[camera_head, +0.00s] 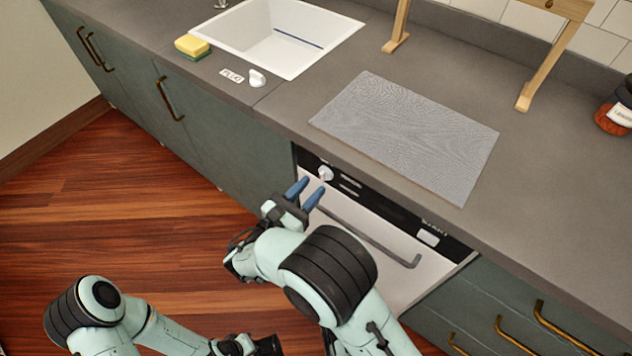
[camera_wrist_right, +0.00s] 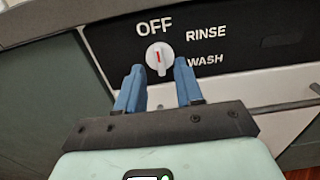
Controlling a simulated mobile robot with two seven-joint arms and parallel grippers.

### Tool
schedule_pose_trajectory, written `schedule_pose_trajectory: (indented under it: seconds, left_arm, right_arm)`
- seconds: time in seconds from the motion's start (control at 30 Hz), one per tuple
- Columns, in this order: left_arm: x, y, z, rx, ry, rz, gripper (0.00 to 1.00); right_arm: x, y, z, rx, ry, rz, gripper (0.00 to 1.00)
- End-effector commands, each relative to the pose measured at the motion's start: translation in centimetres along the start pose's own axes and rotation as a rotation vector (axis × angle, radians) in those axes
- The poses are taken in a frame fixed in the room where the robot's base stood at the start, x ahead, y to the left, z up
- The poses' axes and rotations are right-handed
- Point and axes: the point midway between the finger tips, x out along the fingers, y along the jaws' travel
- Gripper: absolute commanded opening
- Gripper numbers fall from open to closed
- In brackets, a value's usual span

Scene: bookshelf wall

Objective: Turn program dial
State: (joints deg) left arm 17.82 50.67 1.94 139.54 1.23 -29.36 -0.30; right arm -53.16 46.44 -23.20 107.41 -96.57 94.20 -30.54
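The program dial (camera_head: 325,173) is a white round knob on the dishwasher's black control panel (camera_head: 395,210). In the right wrist view the dial (camera_wrist_right: 159,57) shows a red mark pointing up to OFF, with RINSE and WASH printed to its right. My right gripper (camera_head: 307,188) is open, its two blue fingers pointing at the panel just short of the dial. In the right wrist view the fingers of my right gripper (camera_wrist_right: 159,76) stand on either side below the dial, not visibly touching it. My left gripper (camera_head: 265,346) is low at the bottom edge; its fingers are not clear.
The countertop (camera_head: 290,110) overhangs just above the panel. The dishwasher handle (camera_head: 370,238) runs across the door below the panel. A grey board (camera_head: 405,130), a sponge (camera_head: 192,46) and a sink (camera_head: 290,40) are on the counter. The wooden floor (camera_head: 120,200) at left is clear.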

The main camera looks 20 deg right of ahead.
Motion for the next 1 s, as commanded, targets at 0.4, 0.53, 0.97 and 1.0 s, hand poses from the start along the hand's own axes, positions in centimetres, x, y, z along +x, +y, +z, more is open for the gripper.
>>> schedule_pose_trajectory:
  seconds: [0.4,0.53,0.97,1.0]
  left_arm:
    - [0.5,-0.2,-0.8,-0.002,0.023,-0.001,0.0]
    - [0.5,-0.2,-0.8,-0.002,0.023,-0.001,0.0]
    - [0.5,-0.2,-0.8,-0.002,0.021,-0.001,0.0]
    - [0.4,-0.2,-0.7,-0.002,0.021,-0.001,0.0]
  right_arm:
    - [3.1,0.0,0.0,0.001,0.001,0.001,0.36]
    - [3.1,0.0,0.0,0.0,0.001,0.001,0.36]
    - [3.0,0.0,0.0,0.007,0.001,0.001,0.0]
    - [3.0,0.0,0.0,0.013,0.001,0.001,0.0]
